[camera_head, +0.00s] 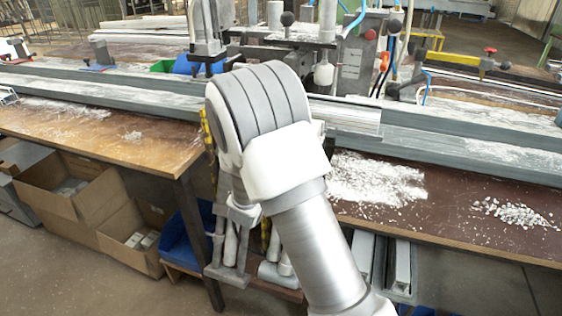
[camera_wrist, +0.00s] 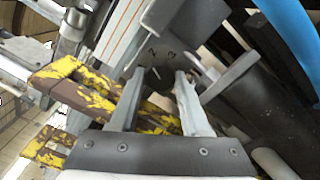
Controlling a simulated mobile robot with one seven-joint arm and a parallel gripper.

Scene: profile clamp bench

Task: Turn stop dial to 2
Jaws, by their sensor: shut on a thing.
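The stop dial (camera_wrist: 158,76) shows in the wrist view as a small grey part, mostly hidden between my fingertips. A dark grey plate (camera_wrist: 180,20) behind it carries small numerals, which look like 2 and 3, just above the fingertips. My gripper (camera_wrist: 160,78) has one finger on each side of the dial and is shut on it. Where the dial's pointer stands cannot be made out. In the head view my own arm covers the place, and neither the dial nor the fingertips can be made out there.
Worn yellow bars (camera_wrist: 75,80) lie close to the left of my fingers in the wrist view. A blue hose (camera_wrist: 295,45) and a black cylinder run close on the right. In the head view, long grey rails (camera_head: 440,145) cross the bench, with white chips (camera_head: 375,180) in front.

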